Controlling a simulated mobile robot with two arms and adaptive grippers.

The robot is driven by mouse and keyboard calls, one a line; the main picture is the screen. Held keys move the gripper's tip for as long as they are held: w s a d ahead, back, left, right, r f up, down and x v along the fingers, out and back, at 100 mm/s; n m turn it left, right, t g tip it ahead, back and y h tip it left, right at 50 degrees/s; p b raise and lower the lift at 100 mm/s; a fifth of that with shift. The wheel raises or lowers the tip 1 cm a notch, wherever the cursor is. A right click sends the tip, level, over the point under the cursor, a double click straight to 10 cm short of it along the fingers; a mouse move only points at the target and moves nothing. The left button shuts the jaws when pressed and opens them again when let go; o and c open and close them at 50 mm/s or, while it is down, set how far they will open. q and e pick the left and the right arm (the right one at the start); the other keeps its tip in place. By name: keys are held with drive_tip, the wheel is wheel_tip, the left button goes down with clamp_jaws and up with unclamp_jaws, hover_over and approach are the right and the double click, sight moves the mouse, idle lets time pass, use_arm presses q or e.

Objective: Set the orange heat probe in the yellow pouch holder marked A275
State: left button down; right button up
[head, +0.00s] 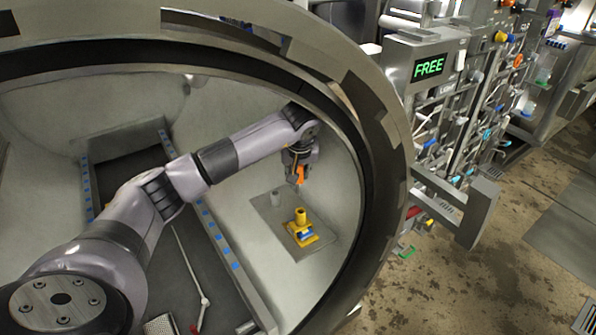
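The yellow pouch holder (301,233) stands on a grey plate inside the round chamber. It has an upright yellow socket, and a blue and white patch shows low on it. No A275 marking can be read. My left gripper (299,183) reaches into the chamber and points down, above the holder. The orange heat probe (300,172) is between its fingers, which look shut on it. The probe is upright and apart from the holder; its lower end is hard to make out. My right gripper is not in view.
The grey plate (268,211) also bears a short grey cylinder (276,197) behind the holder. The thick chamber rim (385,150) curves around my arm. A rail with blue marks (222,246) runs left of the plate. Outside right is a panel with a green FREE display (429,67).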

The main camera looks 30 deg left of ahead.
use_arm(q)
drive_tip(key=shift+w+a+r, duration=0.15)
drive_tip(key=shift+w+r, duration=0.05)
drive_tip(key=shift+r, duration=0.3)
drive_tip(key=shift+f+b, duration=0.4)
drive_tip(key=shift+f, duration=0.15)
drive_tip(key=f, duration=0.1)
drive_tip(key=w+f+b, duration=0.1)
drive_tip(key=f, duration=0.1)
drive_tip(key=shift+w+d+f+b, duration=0.2)
drive_tip(key=shift+w+f+b, duration=0.05)
drive_tip(key=shift+f+b, duration=0.1)
drive_tip(key=shift+f, duration=0.25)
drive_tip(key=shift+s+f+b, duration=0.15)
drive_tip(key=shift+f+b, duration=1.3)
drive_tip(key=shift+f, duration=0.5)
drive_tip(key=shift+s+f+b, duration=0.1)
drive_tip(key=shift+f+b, duration=1.3)
drive_tip(key=shift+f, duration=0.5)
drive_tip(key=shift+f+b, duration=0.35)
drive_tip(key=shift+f, duration=0.1)
